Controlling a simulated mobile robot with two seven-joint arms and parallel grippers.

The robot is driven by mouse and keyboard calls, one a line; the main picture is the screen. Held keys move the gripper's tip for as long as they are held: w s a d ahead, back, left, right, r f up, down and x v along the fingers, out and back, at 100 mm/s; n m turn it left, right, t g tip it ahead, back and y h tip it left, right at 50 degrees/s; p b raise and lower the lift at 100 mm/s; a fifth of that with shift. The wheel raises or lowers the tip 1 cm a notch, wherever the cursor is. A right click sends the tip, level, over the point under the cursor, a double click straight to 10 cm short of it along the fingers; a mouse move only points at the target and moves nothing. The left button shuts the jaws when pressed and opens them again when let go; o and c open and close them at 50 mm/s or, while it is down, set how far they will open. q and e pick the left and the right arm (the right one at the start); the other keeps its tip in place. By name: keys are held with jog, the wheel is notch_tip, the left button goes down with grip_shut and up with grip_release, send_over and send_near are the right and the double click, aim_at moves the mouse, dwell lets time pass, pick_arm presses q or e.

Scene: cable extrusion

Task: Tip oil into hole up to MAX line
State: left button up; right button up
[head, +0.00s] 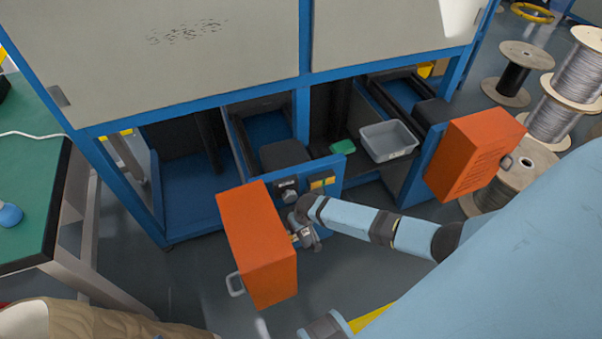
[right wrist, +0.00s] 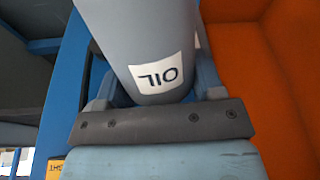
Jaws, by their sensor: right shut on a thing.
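In the right wrist view, a grey rounded oil container (right wrist: 150,40) with a white label reading OIL sits between the fingers of my right gripper (right wrist: 158,95). The label reads upside down there, and the container's far end is out of frame. In the head view, my right gripper (head: 305,236) is beside the open orange door, in front of the lower blue machine panel (head: 300,205). The container is hard to make out there. The panel bears a dark round fitting (head: 289,194) and a yellow-green label (head: 322,181). I cannot make out the hole or MAX line.
An orange door (head: 258,245) stands close left of my right gripper; another orange door (head: 475,153) is at right. A grey tray (head: 388,141) and green object (head: 343,147) lie inside the machine. Cable spools (head: 515,72) stand at right, a green-topped table (head: 30,170) at left.

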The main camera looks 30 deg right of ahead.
aim_at(308, 230)
jog(key=shift+w+d+r, duration=0.3)
jog(key=shift+w+r, duration=0.15)
jog(key=shift+w, duration=0.15)
jog(key=shift+s+a+p, duration=0.1)
jog(key=shift+s+p, duration=0.75)
jog(key=shift+p, duration=0.4)
jog(key=shift+s+a+r+p, duration=0.1)
jog(key=shift+s+r+p, duration=0.15)
jog(key=shift+s+p, duration=0.85)
jog(key=shift+s, duration=0.55)
jog(key=shift+s+a+r+p, duration=0.1)
jog(key=shift+s+a+p, duration=0.05)
jog(key=shift+s+p, duration=0.7)
jog(key=shift+s+a+r+p, duration=0.1)
jog(key=shift+s+p, duration=0.4)
jog(key=shift+s, duration=0.55)
pick_arm(q)
jog(key=shift+s+a+r+g+y, duration=0.25)
jog(key=shift+a+r+g+y, duration=0.1)
jog(key=shift+g, duration=0.25)
pick_arm(e)
jog(key=shift+f, duration=0.1)
